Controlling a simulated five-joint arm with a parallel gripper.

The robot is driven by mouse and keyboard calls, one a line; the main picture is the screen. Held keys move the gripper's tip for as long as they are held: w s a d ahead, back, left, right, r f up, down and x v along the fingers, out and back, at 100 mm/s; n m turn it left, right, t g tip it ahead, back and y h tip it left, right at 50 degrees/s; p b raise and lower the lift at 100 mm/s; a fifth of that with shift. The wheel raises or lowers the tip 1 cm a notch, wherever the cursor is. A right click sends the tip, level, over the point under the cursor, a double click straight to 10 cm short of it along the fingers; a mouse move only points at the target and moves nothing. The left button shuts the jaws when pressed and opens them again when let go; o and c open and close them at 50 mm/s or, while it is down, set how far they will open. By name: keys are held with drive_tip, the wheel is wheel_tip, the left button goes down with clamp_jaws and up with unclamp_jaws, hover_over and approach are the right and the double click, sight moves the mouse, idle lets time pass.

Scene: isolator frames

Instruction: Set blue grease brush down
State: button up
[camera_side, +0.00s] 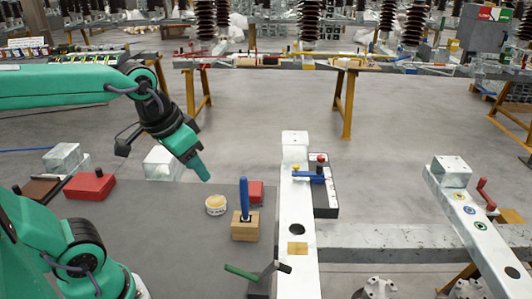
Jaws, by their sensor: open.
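The blue grease brush (244,195) stands upright in a small wooden block (245,229) on the grey work surface. My gripper (204,174) is above and to the left of the brush, apart from it. Its jaws point down and to the right and are open, with nothing seen between them. The jaw gap is too small to make out in this view.
A round tin (216,205) and a red block (256,192) are beside the brush. A green-handled tool (241,272) lies in front. A red box (90,186) is left.

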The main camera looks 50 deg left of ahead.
drive_tip(key=shift+s+f+t, duration=0.25)
drive_tip(key=shift+s+t, duration=0.05)
drive_tip(key=shift+s, duration=0.35)
drive_tip(key=shift+s+f+t, duration=0.25)
drive_tip(key=shift+s+t, duration=0.05)
drive_tip(key=shift+s, duration=0.3)
idle(0.4)
